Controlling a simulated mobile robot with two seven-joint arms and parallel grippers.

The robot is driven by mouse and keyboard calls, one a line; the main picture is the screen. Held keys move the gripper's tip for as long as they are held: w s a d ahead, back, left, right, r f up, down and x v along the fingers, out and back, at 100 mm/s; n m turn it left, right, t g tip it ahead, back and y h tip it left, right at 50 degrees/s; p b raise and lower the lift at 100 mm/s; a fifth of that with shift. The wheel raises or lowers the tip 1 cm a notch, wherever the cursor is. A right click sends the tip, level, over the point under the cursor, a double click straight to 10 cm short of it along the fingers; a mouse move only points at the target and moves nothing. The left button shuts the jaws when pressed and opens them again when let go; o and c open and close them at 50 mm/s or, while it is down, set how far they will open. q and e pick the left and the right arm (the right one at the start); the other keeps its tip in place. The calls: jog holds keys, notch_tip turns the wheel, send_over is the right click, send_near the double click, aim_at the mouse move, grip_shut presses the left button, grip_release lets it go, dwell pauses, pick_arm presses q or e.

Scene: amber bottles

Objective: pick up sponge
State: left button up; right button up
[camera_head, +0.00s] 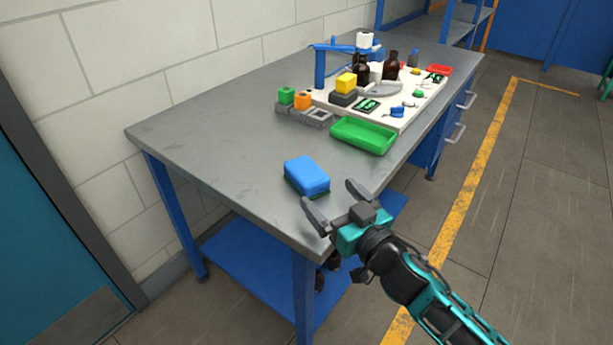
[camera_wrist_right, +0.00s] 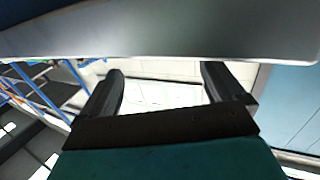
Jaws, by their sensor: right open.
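The sponge (camera_head: 307,174) is a blue block with a dark green underside. It lies on the grey workbench (camera_head: 225,135) near the bench's front corner. My right gripper (camera_head: 333,200) is open and empty near the bench edge, just in front of the sponge and apart from it in the head view. In the right wrist view, the two dark fingers (camera_wrist_right: 165,88) are spread with nothing between them. The bench edge (camera_wrist_right: 160,35) spans the top of that view, and the sponge does not show there. My left gripper is not in view.
A green tray (camera_head: 363,135) stands beyond the sponge. Behind it, a white board (camera_head: 385,112) carries dark bottles (camera_head: 390,66), a yellow block (camera_head: 346,82) and small parts. Green and orange blocks (camera_head: 302,101) sit nearby. The bench's left part is clear.

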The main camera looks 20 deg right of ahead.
aim_at(319, 183)
jog(key=x, duration=0.5)
jog(key=shift+d+f, duration=0.1)
jog(key=shift+d, duration=0.05)
jog(key=c, duration=1.2)
